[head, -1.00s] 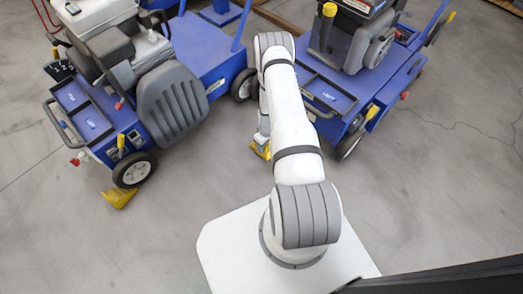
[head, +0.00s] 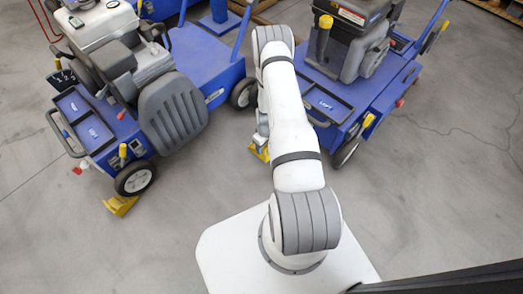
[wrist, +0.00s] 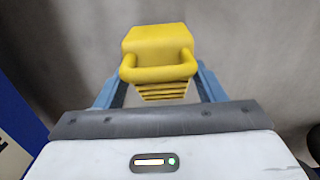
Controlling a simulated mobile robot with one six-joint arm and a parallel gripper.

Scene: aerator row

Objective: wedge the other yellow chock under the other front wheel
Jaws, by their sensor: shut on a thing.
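My gripper (wrist: 160,88) is shut on a yellow chock (wrist: 157,38), which sits between its two blue fingers with its looped handle toward the wrist camera. In the head view this chock (head: 259,152) shows just left of my arm, low over the floor between two blue machines; my arm partly hides it. Whether it touches the floor I cannot tell. Another yellow chock (head: 121,206) lies on the floor at the near wheel (head: 135,178) of the left machine. That machine's other visible wheel (head: 243,89) is farther back. The right machine's near wheel (head: 346,151) has no chock visible beside it.
The left blue machine (head: 210,55) has a grey seat (head: 172,112). The right blue machine (head: 350,92) carries an engine (head: 352,38). A blue surface (wrist: 15,115) edges the wrist view's left side. Grey floor (head: 440,190) is clear at right and between the machines.

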